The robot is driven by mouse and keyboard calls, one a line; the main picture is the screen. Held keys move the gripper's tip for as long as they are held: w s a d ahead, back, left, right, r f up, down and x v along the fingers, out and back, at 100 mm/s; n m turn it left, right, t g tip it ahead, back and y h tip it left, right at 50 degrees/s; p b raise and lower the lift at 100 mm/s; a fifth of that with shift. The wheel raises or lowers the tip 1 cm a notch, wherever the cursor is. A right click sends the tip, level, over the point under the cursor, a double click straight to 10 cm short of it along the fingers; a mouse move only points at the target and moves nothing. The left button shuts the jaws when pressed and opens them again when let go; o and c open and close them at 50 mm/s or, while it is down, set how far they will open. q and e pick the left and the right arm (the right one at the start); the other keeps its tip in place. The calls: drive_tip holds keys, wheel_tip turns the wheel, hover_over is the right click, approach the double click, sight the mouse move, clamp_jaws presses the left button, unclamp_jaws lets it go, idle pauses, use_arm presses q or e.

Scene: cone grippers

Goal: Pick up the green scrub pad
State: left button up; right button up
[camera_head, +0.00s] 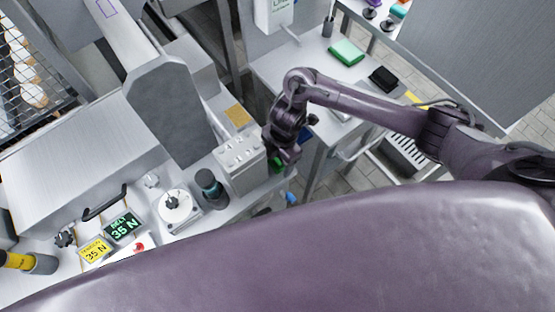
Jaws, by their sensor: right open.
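A small dark green piece (277,166), which may be the green scrub pad, shows at the fingertips of my right gripper (284,160). It lies on the counter just right of a light grey box, and the gripper partly hides it. My right gripper points down over it and is open; I cannot tell whether its fingers touch the piece. A larger bright green flat block (347,52) lies on the table at the back, apart from the gripper. My left gripper is not in view.
The grey box (240,161) stands close left of the gripper. A dark bottle (210,186) and a round white dial device (175,208) stand farther left. A blue item (291,198) is at the counter's right edge. A black block (383,79) lies on the back table.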

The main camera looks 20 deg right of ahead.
drive_tip(key=c, duration=0.9)
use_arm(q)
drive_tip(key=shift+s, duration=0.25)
use_arm(e)
drive_tip(key=shift+c, duration=0.8)
